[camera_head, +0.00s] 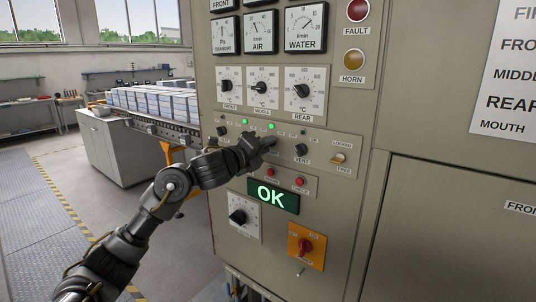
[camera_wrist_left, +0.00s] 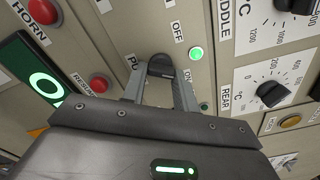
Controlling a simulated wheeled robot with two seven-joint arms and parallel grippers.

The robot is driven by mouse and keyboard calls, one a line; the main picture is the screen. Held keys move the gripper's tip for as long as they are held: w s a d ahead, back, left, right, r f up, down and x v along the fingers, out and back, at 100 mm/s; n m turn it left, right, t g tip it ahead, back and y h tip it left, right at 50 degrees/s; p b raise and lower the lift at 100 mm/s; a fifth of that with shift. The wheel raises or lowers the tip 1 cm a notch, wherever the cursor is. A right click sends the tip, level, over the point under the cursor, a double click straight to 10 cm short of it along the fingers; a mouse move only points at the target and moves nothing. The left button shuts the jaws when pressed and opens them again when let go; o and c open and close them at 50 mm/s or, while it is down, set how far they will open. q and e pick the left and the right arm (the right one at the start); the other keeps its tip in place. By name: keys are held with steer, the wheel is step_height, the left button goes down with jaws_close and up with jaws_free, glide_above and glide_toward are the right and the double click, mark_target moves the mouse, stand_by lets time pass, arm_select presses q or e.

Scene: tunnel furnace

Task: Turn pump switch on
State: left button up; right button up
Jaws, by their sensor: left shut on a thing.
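My left gripper (camera_head: 265,141) reaches the switch row of the beige control panel (camera_head: 325,211) in the head view and hides part of that row. In the left wrist view, the left gripper (camera_wrist_left: 160,88) is shut on a black knob (camera_wrist_left: 161,66), with one finger on each side. The label beside the knob is partly covered; it starts with "PU". An "OFF" label stands near it. My right gripper is in neither view.
The VENT knob (camera_head: 301,150) and a toggle (camera_head: 340,158) are right of my gripper. Red buttons (camera_head: 299,181) and a green "OK" display (camera_head: 272,196) lie below. An orange plate with a red rotary switch (camera_head: 305,246) is lower. Dials (camera_head: 262,87) are above. Open floor lies left.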

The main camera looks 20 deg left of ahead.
arm_select(q)
steer(key=shift+a+r+m, duration=0.2)
steer(key=shift+r+m, duration=0.05)
steer(key=shift+m, duration=0.05)
stand_by(0.4)
steer(key=o, duration=1)
steer(key=shift+f, duration=0.1)
steer(key=shift+d, duration=0.1)
steer(key=b+v, duration=0.1)
steer(key=v, duration=0.9)
steer(key=shift+s+f, duration=0.1)
steer(key=shift+s, duration=0.25)
